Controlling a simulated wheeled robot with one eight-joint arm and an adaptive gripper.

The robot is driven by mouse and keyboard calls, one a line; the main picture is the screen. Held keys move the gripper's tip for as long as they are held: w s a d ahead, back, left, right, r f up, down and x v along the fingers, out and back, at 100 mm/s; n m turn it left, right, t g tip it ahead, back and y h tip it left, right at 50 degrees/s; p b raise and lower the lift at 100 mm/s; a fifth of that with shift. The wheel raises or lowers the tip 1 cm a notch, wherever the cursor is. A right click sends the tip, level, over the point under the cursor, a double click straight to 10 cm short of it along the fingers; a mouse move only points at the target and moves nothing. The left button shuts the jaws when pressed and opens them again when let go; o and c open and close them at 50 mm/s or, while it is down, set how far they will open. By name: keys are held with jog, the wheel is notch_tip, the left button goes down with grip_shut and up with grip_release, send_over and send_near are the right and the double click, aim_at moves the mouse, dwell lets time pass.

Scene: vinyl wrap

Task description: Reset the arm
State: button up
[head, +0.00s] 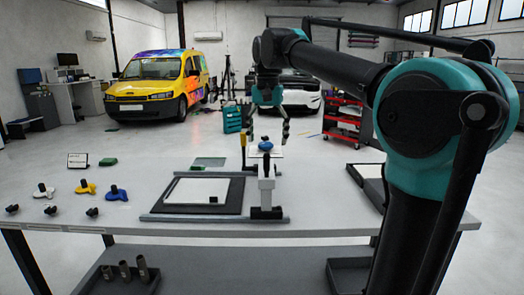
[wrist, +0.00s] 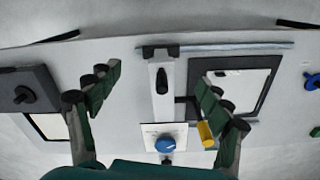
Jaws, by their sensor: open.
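My gripper (head: 268,136) hangs above the back of the workbench (head: 300,200), pointing down with its fingers spread wide. In the wrist view my gripper (wrist: 155,95) has its dark green fingers far apart, with nothing held. Below it is a blue knob (head: 266,146) on a white plate, behind a grey and black upright fixture (head: 267,190). The knob also shows in the wrist view (wrist: 166,145), apart from the fingers. My arm reaches in from the right and covers part of the bench's right side.
A black-framed panel (head: 170,210) lies left of the fixture. A yellow-handled tool (wrist: 206,134) is close by the knob. Yellow (head: 86,187), blue (head: 117,193) and white (head: 44,190) knobs sit at the left. A black tray (head: 366,172) is at the right. The bench's front strip is mostly clear.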

jog(key=s+d+f+t, duration=0.1)
jog(key=d+f, duration=0.2)
jog(key=f, duration=0.4)
jog(key=s+d+f+n, duration=0.1)
jog(key=d+f, duration=0.2)
jog(key=f, duration=0.3)
jog(key=s+d+f+t, duration=0.1)
jog(key=d+f, duration=0.3)
jog(key=f, duration=0.3)
jog(key=s+d+f+n+t, duration=0.1)
jog(key=s+d+f, duration=0.2)
jog(key=s+f, duration=0.4)
jog(key=s+d+f+n+t, duration=0.1)
jog(key=s+d+f, duration=0.3)
jog(key=s+f, duration=0.3)
notch_tip(320, 180, down, 5)
jog(key=shift+s+d+r, duration=0.1)
jog(key=shift+s+d, duration=0.1)
jog(key=shift+d, duration=0.05)
